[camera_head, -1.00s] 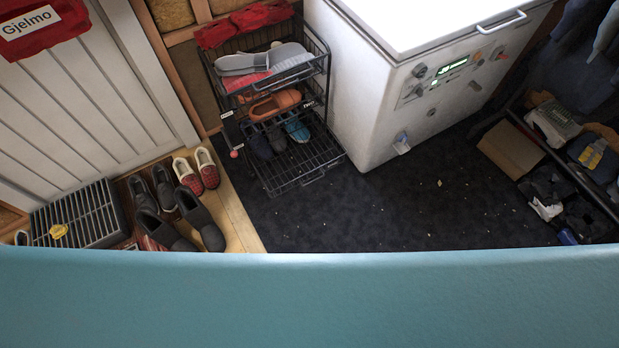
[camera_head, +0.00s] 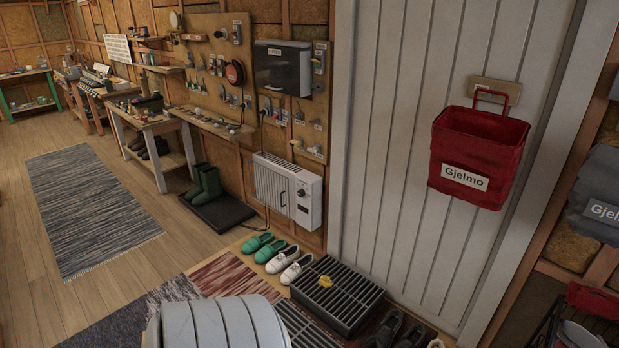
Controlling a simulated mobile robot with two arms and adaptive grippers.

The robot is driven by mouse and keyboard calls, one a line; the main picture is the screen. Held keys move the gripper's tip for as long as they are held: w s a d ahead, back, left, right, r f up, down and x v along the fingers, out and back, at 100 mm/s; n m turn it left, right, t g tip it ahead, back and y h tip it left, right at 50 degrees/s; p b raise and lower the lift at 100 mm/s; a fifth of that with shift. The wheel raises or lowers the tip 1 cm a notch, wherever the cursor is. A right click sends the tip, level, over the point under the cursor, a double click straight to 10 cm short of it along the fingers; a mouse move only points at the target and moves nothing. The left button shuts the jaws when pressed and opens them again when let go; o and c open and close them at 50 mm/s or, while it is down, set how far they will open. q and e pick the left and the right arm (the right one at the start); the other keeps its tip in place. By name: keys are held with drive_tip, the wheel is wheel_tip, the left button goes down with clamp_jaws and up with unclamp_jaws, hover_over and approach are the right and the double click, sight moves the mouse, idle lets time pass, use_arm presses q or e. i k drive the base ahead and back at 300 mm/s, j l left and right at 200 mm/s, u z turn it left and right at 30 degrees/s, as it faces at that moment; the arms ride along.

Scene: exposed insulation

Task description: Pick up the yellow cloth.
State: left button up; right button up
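White shoes (camera_head: 291,265) and green shoes (camera_head: 257,244) stand left of the box. Behind are a white heater (camera_head: 288,191) and green boots (camera_head: 205,186). A red bag (camera_head: 478,155) hangs on the door (camera_head: 410,130).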

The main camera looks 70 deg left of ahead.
sight(326, 281)
drive_tip(key=u, duration=2)
drive_tip(key=i+j+u, duration=0.8)
drive_tip(key=i+u, duration=0.75)
drive_tip(key=i, duration=0.15)
drive_tip(key=i+j+z, duration=0.1)
drive_tip(key=i, duration=0.45)
drive_tip(key=i+j+z, duration=0.1)
drive_tip(key=i, duration=0.4)
drive_tip(key=i+z, duration=0.2)
drive_tip(key=z, duration=0.25)
drive_tip(key=i+z, duration=0.2)
drive_tip(key=z, duration=0.25)
drive_tip(key=i+j+z, duration=0.15)
drive_tip(key=z, duration=0.3)
drive_tip(key=i+j+z, duration=0.2)
drive_tip(key=z, duration=0.2)
